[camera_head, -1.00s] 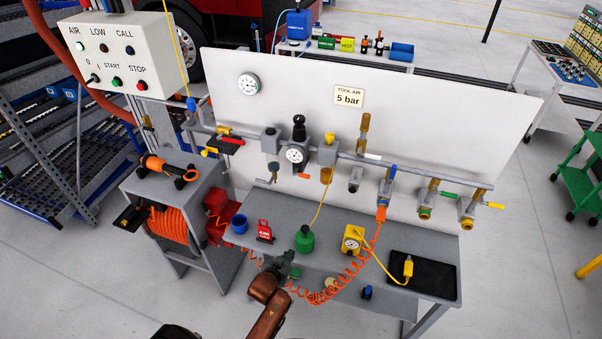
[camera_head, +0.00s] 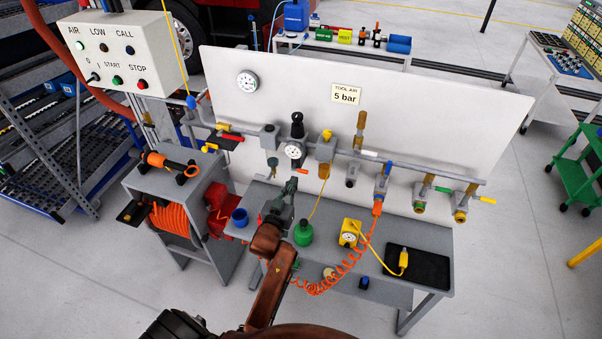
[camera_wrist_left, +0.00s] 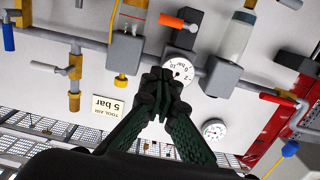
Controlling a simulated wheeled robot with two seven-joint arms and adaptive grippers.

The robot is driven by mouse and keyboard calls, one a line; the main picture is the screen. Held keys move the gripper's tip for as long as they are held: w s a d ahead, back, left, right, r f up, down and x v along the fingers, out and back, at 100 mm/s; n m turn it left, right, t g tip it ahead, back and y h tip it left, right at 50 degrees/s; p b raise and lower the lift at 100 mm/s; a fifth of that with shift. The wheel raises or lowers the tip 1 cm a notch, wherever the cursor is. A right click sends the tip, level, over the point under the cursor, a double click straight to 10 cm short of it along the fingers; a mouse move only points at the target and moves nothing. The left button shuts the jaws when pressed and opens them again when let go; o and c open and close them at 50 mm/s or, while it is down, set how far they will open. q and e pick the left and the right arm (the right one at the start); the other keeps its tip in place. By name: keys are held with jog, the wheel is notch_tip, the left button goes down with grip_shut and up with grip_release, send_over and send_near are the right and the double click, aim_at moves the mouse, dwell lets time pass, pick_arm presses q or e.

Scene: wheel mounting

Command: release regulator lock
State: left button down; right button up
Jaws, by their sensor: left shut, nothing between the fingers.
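The regulator (camera_head: 298,131) stands on the grey air pipe, with a black knob on top and a round white gauge (camera_head: 293,151) on its front. An orange tab (camera_head: 303,171) sticks out just below the gauge; I cannot tell whether it is the lock. My left gripper (camera_head: 291,184) is shut and empty, just below and in front of the gauge. In the left wrist view, which is upside down, the shut fingertips (camera_wrist_left: 161,76) lie beside the gauge (camera_wrist_left: 178,70), and the orange tab (camera_wrist_left: 173,21) is clear of them. The black knob is hidden there. My right gripper is not in view.
Filter bowls and valves line the pipe (camera_head: 400,166) on both sides. On the bench (camera_head: 430,237) stand a blue cup (camera_head: 240,217), a green bottle (camera_head: 303,232), a yellow gauge box (camera_head: 350,232) and a black tray (camera_head: 418,267). A coiled orange hose (camera_head: 335,280) hangs in front.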

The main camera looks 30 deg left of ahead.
pick_arm(q)
jog(key=p, duration=0.1)
send_over(301, 170)
jog(key=d+v, duration=0.1)
jog(key=v, duration=0.3)
jog(key=f, duration=0.1)
jog(key=w+f, duration=0.1)
jog(key=shift+w+a+f, duration=0.1)
jog(key=shift+a+f, duration=0.1)
jog(key=shift+f, duration=0.15)
jog(key=shift+w+f, duration=0.15)
jog(key=shift+f, duration=0.8)
jog(key=shift+d, duration=0.1)
